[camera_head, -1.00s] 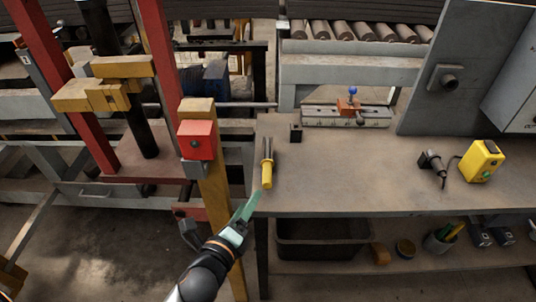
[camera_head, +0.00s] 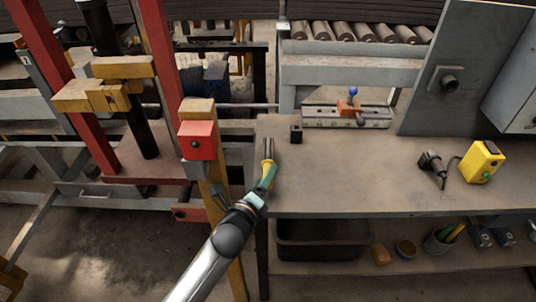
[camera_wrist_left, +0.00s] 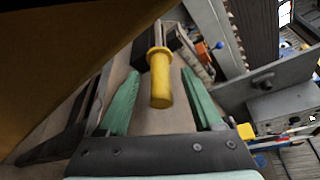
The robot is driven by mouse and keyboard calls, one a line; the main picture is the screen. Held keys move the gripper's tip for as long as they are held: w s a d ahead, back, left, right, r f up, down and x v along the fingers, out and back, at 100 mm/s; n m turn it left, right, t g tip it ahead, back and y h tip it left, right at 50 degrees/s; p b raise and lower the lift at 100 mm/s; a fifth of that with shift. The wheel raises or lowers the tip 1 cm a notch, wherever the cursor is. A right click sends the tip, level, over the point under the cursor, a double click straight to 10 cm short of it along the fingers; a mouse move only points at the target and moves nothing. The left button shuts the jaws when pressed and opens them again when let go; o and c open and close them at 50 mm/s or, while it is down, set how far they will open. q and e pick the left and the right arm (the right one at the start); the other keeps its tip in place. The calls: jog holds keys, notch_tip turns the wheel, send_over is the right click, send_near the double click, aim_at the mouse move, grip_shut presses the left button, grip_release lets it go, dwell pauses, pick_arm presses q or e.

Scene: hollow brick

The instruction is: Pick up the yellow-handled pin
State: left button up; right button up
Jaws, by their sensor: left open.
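The yellow-handled pin (camera_head: 266,167) lies near the left end of the grey workbench (camera_head: 340,180), its metal shaft pointing to the back. My left gripper (camera_head: 267,178) is at the handle end of the pin in the head view and covers part of the handle. In the left wrist view, the yellow handle (camera_wrist_left: 160,80) points toward the gripper (camera_wrist_left: 160,100). The green fingers stand apart on either side of the handle, with a gap on both sides. The gripper is open and empty. My right gripper is not in view.
A clamp fixture with a blue knob (camera_head: 352,91) is at the back. A yellow box (camera_head: 482,161) stands at the right. A red box on a yellow post (camera_head: 197,140) is close on the left. The bench middle is clear.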

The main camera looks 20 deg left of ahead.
pick_arm(q)
jog(key=shift+c, duration=0.4)
grip_shut()
